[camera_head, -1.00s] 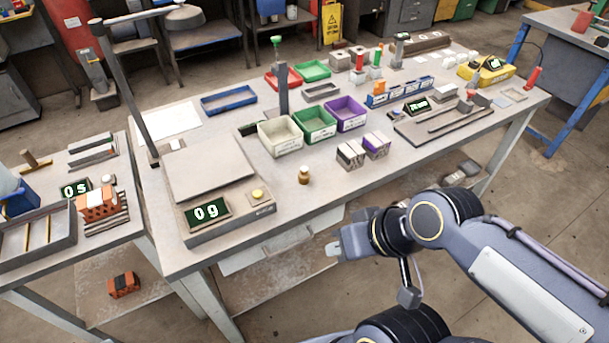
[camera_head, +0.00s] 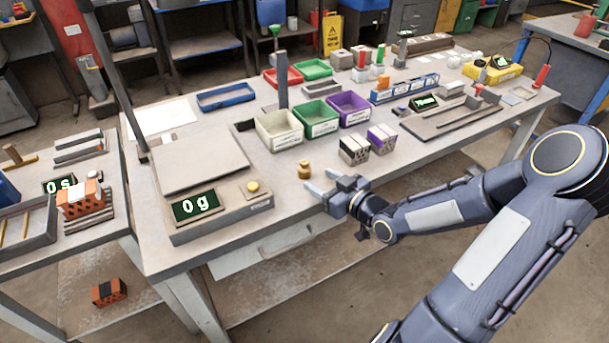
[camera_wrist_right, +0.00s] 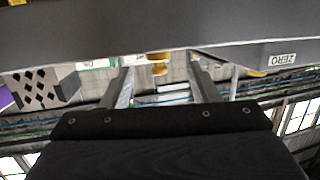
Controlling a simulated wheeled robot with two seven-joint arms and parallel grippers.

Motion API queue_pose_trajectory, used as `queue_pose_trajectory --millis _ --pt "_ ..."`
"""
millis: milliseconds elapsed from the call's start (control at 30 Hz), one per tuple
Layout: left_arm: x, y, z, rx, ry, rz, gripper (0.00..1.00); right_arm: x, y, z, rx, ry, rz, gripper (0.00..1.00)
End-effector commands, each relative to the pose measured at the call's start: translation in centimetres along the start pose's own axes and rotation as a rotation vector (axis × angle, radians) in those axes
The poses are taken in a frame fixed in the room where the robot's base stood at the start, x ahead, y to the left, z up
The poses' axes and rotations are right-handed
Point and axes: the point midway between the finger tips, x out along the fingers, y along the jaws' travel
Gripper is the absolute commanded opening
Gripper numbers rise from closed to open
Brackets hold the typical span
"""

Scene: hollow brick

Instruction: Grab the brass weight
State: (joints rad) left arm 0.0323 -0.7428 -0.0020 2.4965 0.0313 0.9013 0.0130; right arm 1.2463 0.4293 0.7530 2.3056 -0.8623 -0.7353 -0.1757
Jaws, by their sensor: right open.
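The brass weight (camera_head: 304,169) stands upright on the workbench near its front edge, just right of the scale. My right gripper (camera_head: 320,182) is open and empty, a little in front and to the right of the weight, its fingers pointing toward it. In the right wrist view the weight (camera_wrist_right: 158,62) shows ahead, between the two open fingers (camera_wrist_right: 160,80), apart from both. My left gripper is not in view.
The scale (camera_head: 205,205) reads 0 g, left of the weight. Hollow bricks (camera_head: 355,149) stand right of the weight. Cream (camera_head: 281,144), green (camera_head: 318,130) and purple (camera_head: 348,120) bins stand behind it. The bench surface around the weight is clear.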

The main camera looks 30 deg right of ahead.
Motion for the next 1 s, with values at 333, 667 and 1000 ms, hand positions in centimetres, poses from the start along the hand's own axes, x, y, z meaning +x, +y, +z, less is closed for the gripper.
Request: queue_pose_trajectory --millis 333,667,1000 --pt "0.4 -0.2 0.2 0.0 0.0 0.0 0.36 3.8 0.1 -0.1 0.004 0.009 -0.003 0.55" --pt "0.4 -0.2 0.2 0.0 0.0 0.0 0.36 7.6 0.3 -0.1 0.002 0.007 0.0 0.55" --pt "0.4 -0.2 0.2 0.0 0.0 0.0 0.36 7.6 0.3 -0.1 0.002 0.006 0.001 0.38"
